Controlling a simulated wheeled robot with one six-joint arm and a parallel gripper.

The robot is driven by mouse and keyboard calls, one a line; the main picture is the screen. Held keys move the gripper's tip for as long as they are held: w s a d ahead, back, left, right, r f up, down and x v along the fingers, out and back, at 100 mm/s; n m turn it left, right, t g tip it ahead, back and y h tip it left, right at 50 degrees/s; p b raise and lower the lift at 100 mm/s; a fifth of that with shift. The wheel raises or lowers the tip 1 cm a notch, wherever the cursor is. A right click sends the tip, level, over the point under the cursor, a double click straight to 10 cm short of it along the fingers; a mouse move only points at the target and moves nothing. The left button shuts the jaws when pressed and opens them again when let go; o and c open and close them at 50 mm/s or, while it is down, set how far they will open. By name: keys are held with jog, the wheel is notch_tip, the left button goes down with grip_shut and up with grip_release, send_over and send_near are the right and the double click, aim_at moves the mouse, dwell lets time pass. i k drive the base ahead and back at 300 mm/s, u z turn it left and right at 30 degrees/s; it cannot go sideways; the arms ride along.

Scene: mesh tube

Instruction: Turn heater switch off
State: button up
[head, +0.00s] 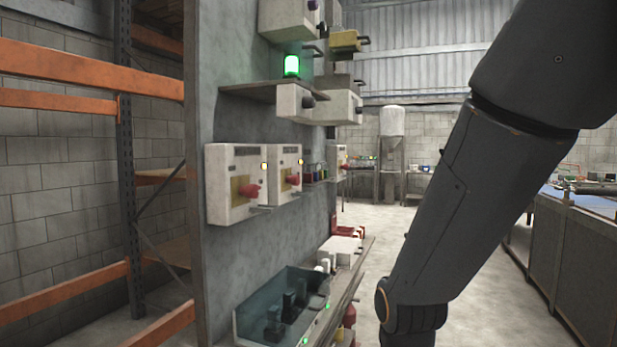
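Two white switch boxes hang side by side on the grey panel, the left box (222,170) and the right box (284,157). Each has a red handle on a yellow plate: the left handle (248,191) and the right handle (293,180). A small yellowish lamp sits near the upper right of each box face. A similar white box with a red handle (342,158) is farther along the panel. No readable label shows which one is the heater switch. My dark arm crosses the right side, and its gripper is out of view.
A green lamp (291,66) glows on an upper shelf (245,91). Below, a ledge holds a teal tray (262,292) with dark levers and green lights. Orange racking (60,66) stands left. A long bench (575,250) stands right, with open floor (480,290) between.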

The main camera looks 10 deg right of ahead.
aim_at(252, 191)
jog(key=u, duration=0.05)
jog(key=k, duration=0.45)
jog(key=z, duration=0.55)
jog(key=i, duration=0.85)
jog(key=u, duration=0.75)
